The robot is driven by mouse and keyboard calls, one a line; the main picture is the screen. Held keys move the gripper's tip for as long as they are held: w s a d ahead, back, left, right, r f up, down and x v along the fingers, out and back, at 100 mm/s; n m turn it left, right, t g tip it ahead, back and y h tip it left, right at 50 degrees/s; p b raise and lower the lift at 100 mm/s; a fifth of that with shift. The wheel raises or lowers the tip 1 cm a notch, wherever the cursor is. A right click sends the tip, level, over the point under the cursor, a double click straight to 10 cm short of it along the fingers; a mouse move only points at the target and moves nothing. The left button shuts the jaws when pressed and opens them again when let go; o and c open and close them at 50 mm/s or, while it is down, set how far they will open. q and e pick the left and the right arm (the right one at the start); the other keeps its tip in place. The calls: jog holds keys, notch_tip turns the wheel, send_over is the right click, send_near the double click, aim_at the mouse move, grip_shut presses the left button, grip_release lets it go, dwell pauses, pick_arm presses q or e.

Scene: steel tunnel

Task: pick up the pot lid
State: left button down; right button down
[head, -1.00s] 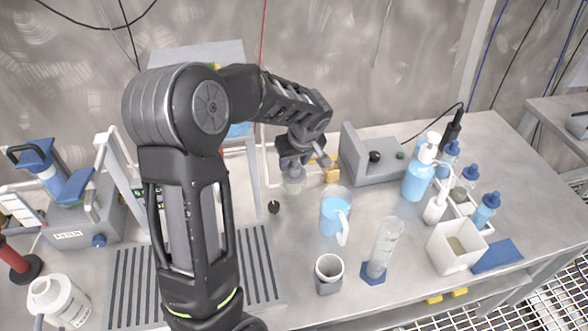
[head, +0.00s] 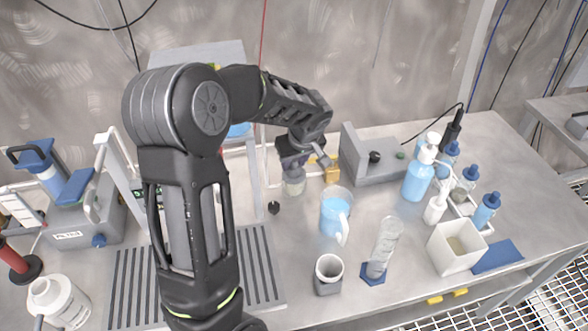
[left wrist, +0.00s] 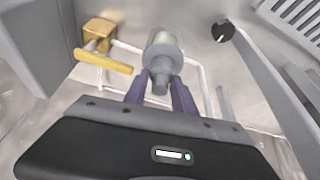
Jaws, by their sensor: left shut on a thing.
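My left gripper (head: 294,168) reaches down behind the blue jug and is shut on the pot lid. In the left wrist view, the lid (left wrist: 163,53) is a round grey piece with a short narrow knob, and the fingers of the left gripper (left wrist: 160,88) are on both sides of that knob. In the head view, a small pale pot (head: 294,187) shows right under the fingers; the lid is mostly hidden there by the gripper. I cannot tell whether lid and pot are apart. My right gripper is not in view.
A brass valve with a yellow handle (head: 330,171) stands close to the right of the gripper. A blue jug (head: 334,213), a grey cup (head: 328,272) and a clear cylinder (head: 382,247) stand nearer. A grey box (head: 378,160) is behind right. A black knob (head: 274,208) is left.

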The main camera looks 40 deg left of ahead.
pick_arm(q)
notch_tip(320, 180, up, 10)
jog(key=p, duration=0.4)
jog(key=shift+p, duration=0.35)
dwell(0.5)
